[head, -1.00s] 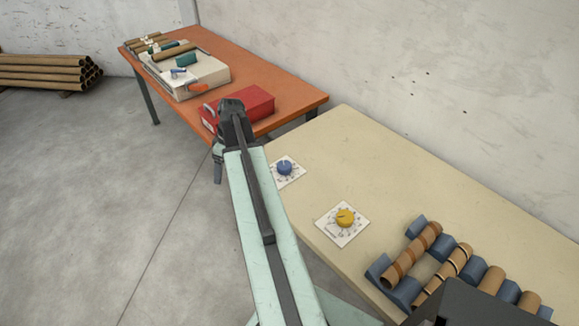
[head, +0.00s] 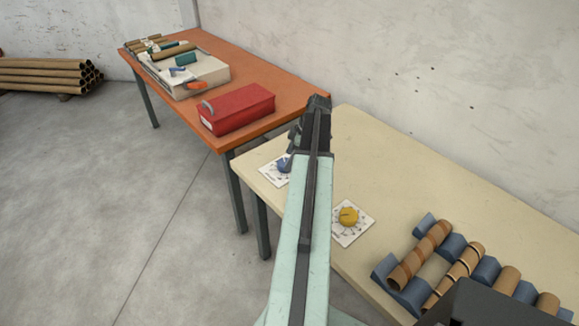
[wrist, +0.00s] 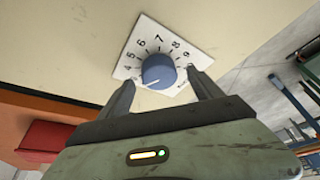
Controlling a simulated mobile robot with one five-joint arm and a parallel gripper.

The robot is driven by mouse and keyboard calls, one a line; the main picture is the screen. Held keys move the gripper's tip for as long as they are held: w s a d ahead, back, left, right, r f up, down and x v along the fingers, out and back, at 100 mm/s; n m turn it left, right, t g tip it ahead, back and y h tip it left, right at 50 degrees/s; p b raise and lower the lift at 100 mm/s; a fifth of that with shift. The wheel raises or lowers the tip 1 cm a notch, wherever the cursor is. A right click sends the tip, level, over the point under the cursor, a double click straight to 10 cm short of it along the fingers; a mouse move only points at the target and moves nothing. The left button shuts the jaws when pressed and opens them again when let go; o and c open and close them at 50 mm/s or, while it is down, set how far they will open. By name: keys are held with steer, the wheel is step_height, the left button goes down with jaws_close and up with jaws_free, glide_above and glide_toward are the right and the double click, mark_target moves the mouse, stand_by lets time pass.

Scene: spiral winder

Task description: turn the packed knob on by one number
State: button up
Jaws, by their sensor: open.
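A blue knob (head: 284,165) sits on a white numbered card (head: 268,176) at the near left of the cream table. My arm partly covers them in the head view. In the wrist view the blue knob (wrist: 158,71) lies between my open fingers, with the gripper (wrist: 160,76) holding nothing. The card's numbers arc around its far side; its pale pointer mark faces lower left. A yellow knob (head: 348,216) on a second white card (head: 352,235) lies to the right of my arm. The card names are too small to read, so I cannot tell which knob is the packed one.
The cream table (head: 420,180) also holds cardboard tubes (head: 420,255) on blue cradles at the right. A wall (head: 430,60) closes the back.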

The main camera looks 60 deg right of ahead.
steer(key=b+x, duration=0.1)
steer(key=x, duration=0.2)
steer(key=shift+r, duration=0.15)
steer(key=c, duration=1.4)
steer(key=shift+o, duration=0.8)
steer(key=shift+d, duration=0.4)
steer(key=shift+a, duration=0.3)
steer(key=shift+c, duration=0.7)
steer(key=shift+a, duration=0.1)
steer(key=shift+m, duration=0.3)
